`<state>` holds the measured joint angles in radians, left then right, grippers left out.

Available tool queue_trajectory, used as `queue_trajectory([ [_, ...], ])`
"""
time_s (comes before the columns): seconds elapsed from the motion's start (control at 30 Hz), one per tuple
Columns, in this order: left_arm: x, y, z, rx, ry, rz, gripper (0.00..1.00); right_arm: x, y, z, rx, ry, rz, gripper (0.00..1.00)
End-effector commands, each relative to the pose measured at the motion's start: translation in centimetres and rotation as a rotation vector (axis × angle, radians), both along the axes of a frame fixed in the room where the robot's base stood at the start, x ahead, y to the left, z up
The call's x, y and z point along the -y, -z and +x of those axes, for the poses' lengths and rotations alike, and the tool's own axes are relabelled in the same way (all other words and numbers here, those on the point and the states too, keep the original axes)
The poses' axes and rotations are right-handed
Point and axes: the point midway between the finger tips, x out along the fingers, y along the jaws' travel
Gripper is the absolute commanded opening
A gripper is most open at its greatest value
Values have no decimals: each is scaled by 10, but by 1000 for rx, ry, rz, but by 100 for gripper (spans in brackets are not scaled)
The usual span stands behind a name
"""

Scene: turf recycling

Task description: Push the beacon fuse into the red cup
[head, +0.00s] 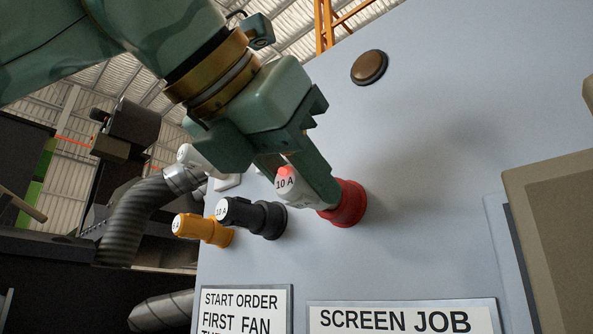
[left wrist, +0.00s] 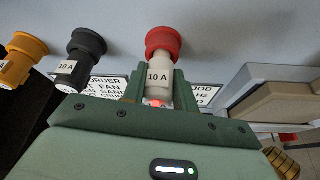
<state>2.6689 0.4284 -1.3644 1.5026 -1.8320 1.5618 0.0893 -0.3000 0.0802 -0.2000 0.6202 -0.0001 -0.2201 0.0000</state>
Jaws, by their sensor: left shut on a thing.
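The red cup (head: 349,204) is fixed to the grey panel and also shows at the top of the left wrist view (left wrist: 163,41). The beacon fuse (head: 287,187), a pale cylinder marked 10 A with a glowing red end, also shows in the left wrist view (left wrist: 159,67). My left gripper (head: 312,192) is shut on the fuse, one finger on each side. The fuse points at the panel, and its far end meets the red cup's mouth. How deep it sits inside is hidden. My right gripper is out of view.
A black cup (head: 269,220) holding a 10 A fuse and an orange cup (head: 218,234) stand left of the red one. A brown round button (head: 369,67) is above. Signs (head: 402,317) sit below. A beige box (head: 553,215) juts out at right.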

Motion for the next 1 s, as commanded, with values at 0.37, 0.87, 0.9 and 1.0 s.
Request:
queue_trajectory([
  [0.37, 6, -1, 8, 1, -1, -1, 5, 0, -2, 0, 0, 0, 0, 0],
  [0.87, 6, -1, 8, 1, -1, -1, 54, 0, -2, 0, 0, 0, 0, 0],
  [0.9, 5, -2, 6, 1, -1, -1, 54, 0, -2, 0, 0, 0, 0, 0],
  [1.0, -1, -6, -4, 3, 0, -3, 54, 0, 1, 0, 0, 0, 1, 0],
])
